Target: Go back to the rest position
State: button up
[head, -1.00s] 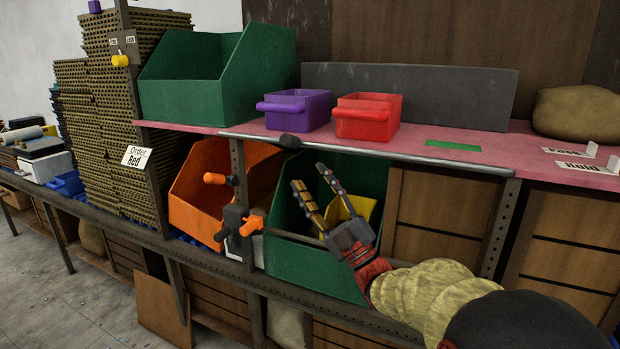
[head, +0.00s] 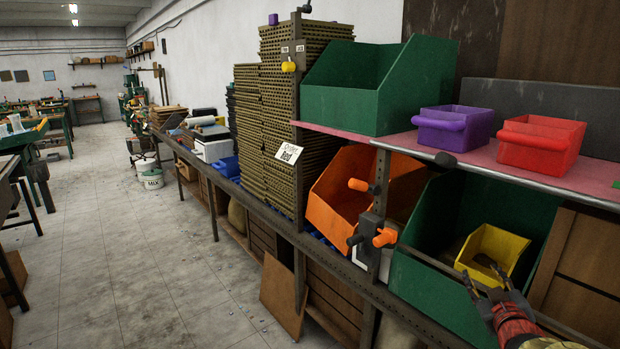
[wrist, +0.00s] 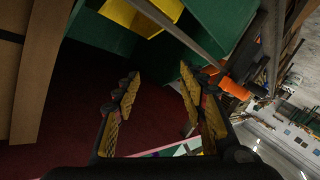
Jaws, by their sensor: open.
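My gripper (head: 487,285) is at the lower right of the head view, in front of the lower green bin (head: 440,281). Its two fingers are apart with nothing between them. In the wrist view the open fingers (wrist: 160,95) show yellow pads, with dark red surface behind them. A small yellow bin (head: 494,248) sits inside the lower green bin, beyond my gripper. Part of my arm is cut off by the lower right corner of the head view.
An orange bin (head: 340,197) with orange-handled clamps stands left of the green bin. A purple bin (head: 453,128) and a red bin (head: 540,143) sit on the pink shelf (head: 480,163), beside an upper green bin (head: 370,85).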

jog(key=s+a+f+m+g+y+p, duration=0.1)
jog(key=s+a+f+m+g, duration=0.3)
jog(key=s, duration=0.6)
jog(key=s+a+f+m+g+p, duration=0.1)
jog(key=s+a+f+g+p, duration=0.15)
jog(key=s+a+g, duration=0.5)
jog(key=s+a+r+y, duration=0.2)
jog(key=s+a, duration=0.4)
jog(key=s, duration=0.6)
jog(key=s+a+r+n+t+y+p, duration=0.1)
jog(key=s+a+r+p, duration=0.1)
jog(key=a+r, duration=0.4)
jog(key=shift+s+r+n+p, duration=0.15)
jog(key=shift+r+n+p, duration=0.2)
jog(key=shift+p, duration=0.3)
